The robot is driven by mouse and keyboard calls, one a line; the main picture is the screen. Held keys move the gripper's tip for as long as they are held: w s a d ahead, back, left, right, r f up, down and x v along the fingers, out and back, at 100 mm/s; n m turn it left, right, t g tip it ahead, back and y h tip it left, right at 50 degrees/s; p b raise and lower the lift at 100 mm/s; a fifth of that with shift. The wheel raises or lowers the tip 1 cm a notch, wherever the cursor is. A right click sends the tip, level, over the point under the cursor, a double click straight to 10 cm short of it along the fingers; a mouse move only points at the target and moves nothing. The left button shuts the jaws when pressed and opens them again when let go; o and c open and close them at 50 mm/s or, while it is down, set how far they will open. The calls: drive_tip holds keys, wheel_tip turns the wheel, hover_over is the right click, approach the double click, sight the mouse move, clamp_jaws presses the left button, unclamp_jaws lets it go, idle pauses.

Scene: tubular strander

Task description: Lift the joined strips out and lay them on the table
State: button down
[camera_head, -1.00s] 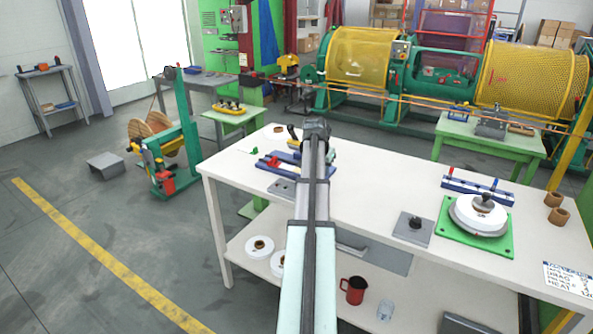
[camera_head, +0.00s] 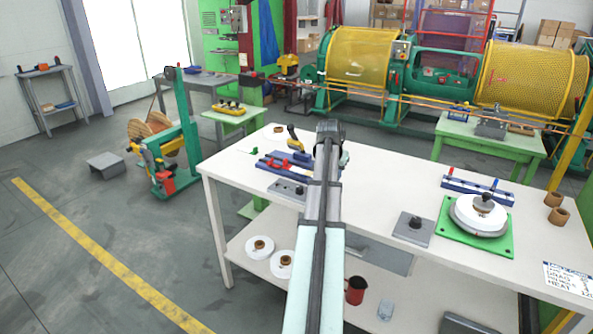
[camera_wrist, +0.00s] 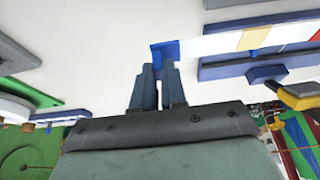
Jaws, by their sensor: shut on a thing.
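The joined white strip (camera_wrist: 210,44) shows in the wrist view, with a tan band (camera_wrist: 255,38) across it and a blue tab (camera_wrist: 165,49) at its near end. My gripper (camera_wrist: 160,75) is shut on this blue tab. The strip runs right from my fingers, across the blue splicing fixture (camera_wrist: 270,73); I cannot tell how high it is above it. In the head view the fixture (camera_head: 287,166) with red clamps lies on the white table (camera_head: 375,185); my arm hides the fingers and strip there.
A grey plate with a knob (camera_head: 413,228), a white reel on a green base (camera_head: 478,215) and a blue bar (camera_head: 476,190) are at the right. The table's middle, between my arm and the grey plate, looks clear.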

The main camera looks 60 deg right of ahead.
drive_tip(key=s, duration=1.9)
drive_tip(key=shift+d, duration=0.3)
idle(1.9)
drive_tip(key=shift+f, duration=0.15)
idle(0.8)
drive_tip(key=shift+f, duration=3.3)
drive_tip(key=c, duration=1.1)
unclamp_jaws()
